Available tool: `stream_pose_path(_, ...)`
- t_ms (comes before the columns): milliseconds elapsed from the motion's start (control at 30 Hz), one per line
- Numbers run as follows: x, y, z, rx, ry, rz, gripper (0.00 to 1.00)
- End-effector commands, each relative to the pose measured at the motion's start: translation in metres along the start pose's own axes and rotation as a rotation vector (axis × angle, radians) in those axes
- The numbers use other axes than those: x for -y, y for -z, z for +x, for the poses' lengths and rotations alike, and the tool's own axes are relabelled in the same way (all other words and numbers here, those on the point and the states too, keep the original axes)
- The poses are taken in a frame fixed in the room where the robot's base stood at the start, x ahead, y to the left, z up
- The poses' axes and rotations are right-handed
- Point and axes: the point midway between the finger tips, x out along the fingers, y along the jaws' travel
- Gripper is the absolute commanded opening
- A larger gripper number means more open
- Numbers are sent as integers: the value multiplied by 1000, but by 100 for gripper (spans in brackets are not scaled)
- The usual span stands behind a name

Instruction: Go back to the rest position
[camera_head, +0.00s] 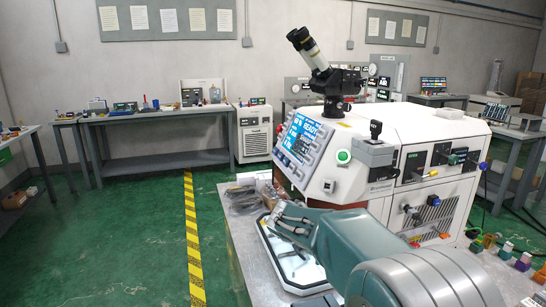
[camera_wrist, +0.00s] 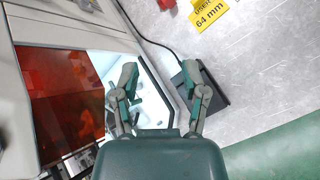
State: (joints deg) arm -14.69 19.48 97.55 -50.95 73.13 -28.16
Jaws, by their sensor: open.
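My gripper (camera_wrist: 162,95) is open in the wrist view, its two fingers apart with nothing between them. In the head view my gripper (camera_head: 288,222) is at the end of my green arm, over a white tray with a dark rim (camera_head: 273,262). The tray also shows beyond the fingers in the wrist view (camera_wrist: 148,70), with small light parts on it that are partly hidden by the left finger. From these views I cannot tell the gap between fingers and tray.
A white machine (camera_head: 425,140) with a microscope (camera_head: 318,65) and lit screen (camera_head: 300,138) stands close behind my arm. A black pad (camera_wrist: 205,88) and a yellow label (camera_wrist: 208,14) lie on the metal table (camera_head: 240,250). Green floor left of the yellow-black stripe (camera_head: 192,235) is clear.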

Motion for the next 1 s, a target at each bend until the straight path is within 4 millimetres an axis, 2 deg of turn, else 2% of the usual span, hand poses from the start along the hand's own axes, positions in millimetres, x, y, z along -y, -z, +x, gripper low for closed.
stream_pose_path(33, 8, -18, -5, -36, 27, 59, 57)
stream_pose_path(200, 41, -59, -19, -156, 120, 254, 57)
stream_pose_path(500, 110, -113, -43, -360, 284, 613, 57)
stream_pose_path(800, 182, -143, -64, -556, 449, 981, 57)
stream_pose_path(1000, 218, -148, -72, -659, 542, 1176, 57)
